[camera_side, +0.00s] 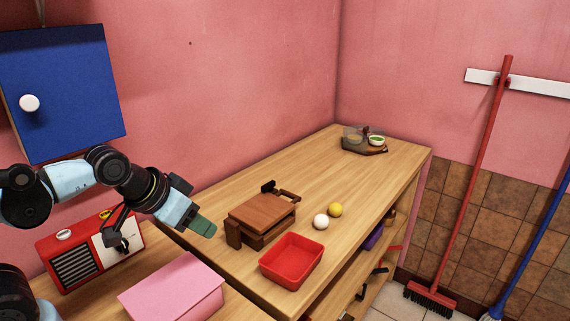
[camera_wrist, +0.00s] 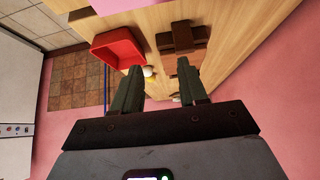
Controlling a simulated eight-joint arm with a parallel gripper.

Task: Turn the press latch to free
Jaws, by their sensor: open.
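The wooden press (camera_side: 262,213) is a brown block with a flat top plate on the wooden counter. It also shows in the wrist view (camera_wrist: 182,38), ahead of my fingers. A small dark piece (camera_side: 268,186) stands up at its back edge, beside a brown loop-shaped handle (camera_side: 289,195). I cannot tell which part is the latch or how it is turned. My gripper (camera_side: 208,228) is left of the press and apart from it, above the counter. In the wrist view my gripper (camera_wrist: 156,68) has its two green fingers spread with nothing held between them.
A red tray (camera_side: 291,261) stands in front of the press. A white ball (camera_side: 321,221) and a yellow ball (camera_side: 335,210) lie to its right. A red radio-like box (camera_side: 75,258) and a pink box (camera_side: 173,292) are near my arm.

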